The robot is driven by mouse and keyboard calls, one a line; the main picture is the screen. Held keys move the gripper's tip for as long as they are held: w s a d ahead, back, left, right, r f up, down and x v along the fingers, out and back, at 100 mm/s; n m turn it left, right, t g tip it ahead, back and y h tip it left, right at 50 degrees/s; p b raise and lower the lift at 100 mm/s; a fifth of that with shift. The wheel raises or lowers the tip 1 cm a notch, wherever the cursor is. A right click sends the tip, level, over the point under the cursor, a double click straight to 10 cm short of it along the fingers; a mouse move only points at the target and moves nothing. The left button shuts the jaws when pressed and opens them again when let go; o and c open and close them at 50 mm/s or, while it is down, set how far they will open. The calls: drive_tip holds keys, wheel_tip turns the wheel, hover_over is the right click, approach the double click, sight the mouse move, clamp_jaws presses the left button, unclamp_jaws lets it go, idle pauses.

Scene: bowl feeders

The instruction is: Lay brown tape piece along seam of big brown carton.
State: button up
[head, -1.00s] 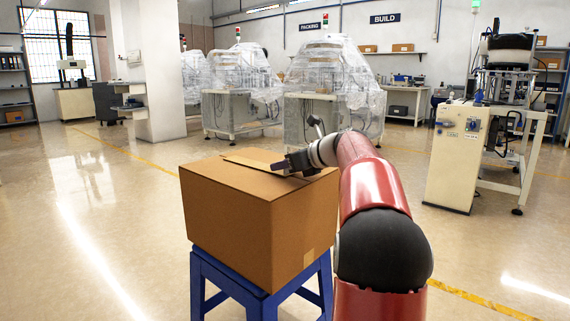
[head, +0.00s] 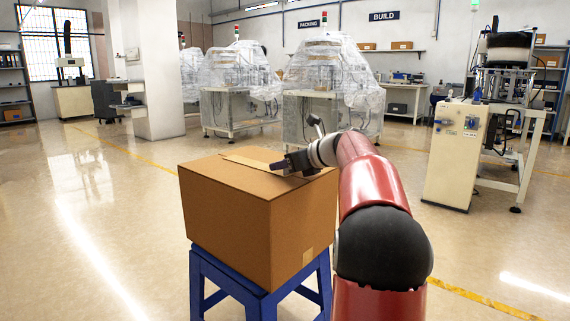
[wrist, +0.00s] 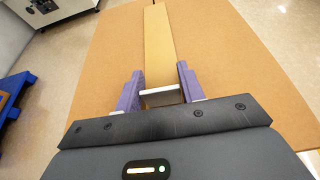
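The big brown carton (head: 225,215) stands closed on a blue stool (head: 262,305). The brown tape piece (head: 250,162) is a long, paler strip along the carton's top; it also shows in the wrist view (wrist: 159,40), running straight away from my gripper. My gripper (head: 280,165) is low over the carton's top, at the strip's near end. In the wrist view, its purple fingers (wrist: 160,88) stand on both sides of the strip, with a pale cross bar spanning between them and no clear gap. Whether the strip lies fully flat, and the seam under it, I cannot tell.
A cream machine cabinet (head: 451,155) stands to the right. Plastic-covered machines (head: 328,85) stand behind the carton, and a white pillar (head: 152,70) is at the back left. The floor around the stool is open, with yellow lines.

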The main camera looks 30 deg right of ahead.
drive_tip(key=o, duration=0.4)
drive_tip(key=p+v, duration=0.1)
drive_tip(key=v, duration=0.6)
drive_tip(key=shift+s+d+r, duration=0.1)
drive_tip(key=shift+s+r, duration=0.1)
drive_tip(key=shift+s, duration=0.15)
drive_tip(key=shift+s, duration=0.1)
